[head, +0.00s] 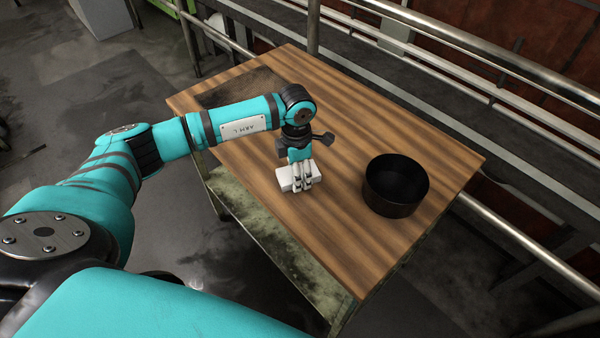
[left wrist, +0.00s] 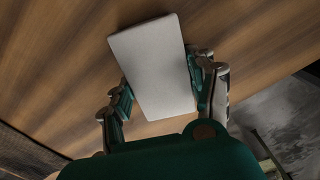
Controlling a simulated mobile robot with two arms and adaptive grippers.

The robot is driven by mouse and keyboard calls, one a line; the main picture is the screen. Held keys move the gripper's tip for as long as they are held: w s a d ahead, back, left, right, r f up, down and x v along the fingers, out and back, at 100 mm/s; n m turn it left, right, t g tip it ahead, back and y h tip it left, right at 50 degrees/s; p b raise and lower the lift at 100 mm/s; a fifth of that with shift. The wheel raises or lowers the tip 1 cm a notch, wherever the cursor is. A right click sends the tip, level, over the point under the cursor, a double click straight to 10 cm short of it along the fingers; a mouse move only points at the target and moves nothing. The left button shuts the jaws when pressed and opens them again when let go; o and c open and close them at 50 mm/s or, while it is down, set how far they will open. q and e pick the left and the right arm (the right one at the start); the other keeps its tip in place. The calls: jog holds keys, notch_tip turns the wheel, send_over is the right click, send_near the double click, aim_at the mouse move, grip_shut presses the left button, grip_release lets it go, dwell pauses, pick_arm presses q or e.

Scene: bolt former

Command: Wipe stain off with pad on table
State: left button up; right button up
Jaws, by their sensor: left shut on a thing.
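The white pad (head: 288,179) is at the near edge of the wooden table (head: 340,120), right at or just above its top. My left gripper (head: 302,180) points down and is shut on the pad. In the left wrist view the pad (left wrist: 155,65) is a pale rectangular block between the two fingers (left wrist: 165,95). A dark stain (head: 240,88) lies on the table's far left part, partly hidden behind my left arm. My right gripper is not in view.
A black round pot (head: 396,184) stands on the right part of the table. Metal railings (head: 460,40) run behind the table. The table's middle and back are clear.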

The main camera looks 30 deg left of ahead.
pick_arm(q)
jog(key=shift+s+a+r+p, duration=0.15)
jog(key=shift+r+p, duration=0.1)
jog(key=shift+r, duration=0.35)
jog(key=shift+s+a+r+p, duration=0.15)
jog(key=shift+r+p, duration=0.1)
jog(key=shift+r, duration=0.3)
jog(key=shift+w+d+r+p, duration=0.15)
jog(key=shift+r+p, duration=0.25)
jog(key=shift+r, duration=0.35)
jog(key=shift+w+a+r+p, duration=0.1)
jog(key=shift+r+p, duration=0.3)
jog(key=shift+r, duration=0.7)
jog(key=shift+r+p, duration=0.55)
jog(key=shift+r, duration=0.2)
jog(key=shift+d+r, duration=0.15)
jog(key=shift+r, duration=0.2)
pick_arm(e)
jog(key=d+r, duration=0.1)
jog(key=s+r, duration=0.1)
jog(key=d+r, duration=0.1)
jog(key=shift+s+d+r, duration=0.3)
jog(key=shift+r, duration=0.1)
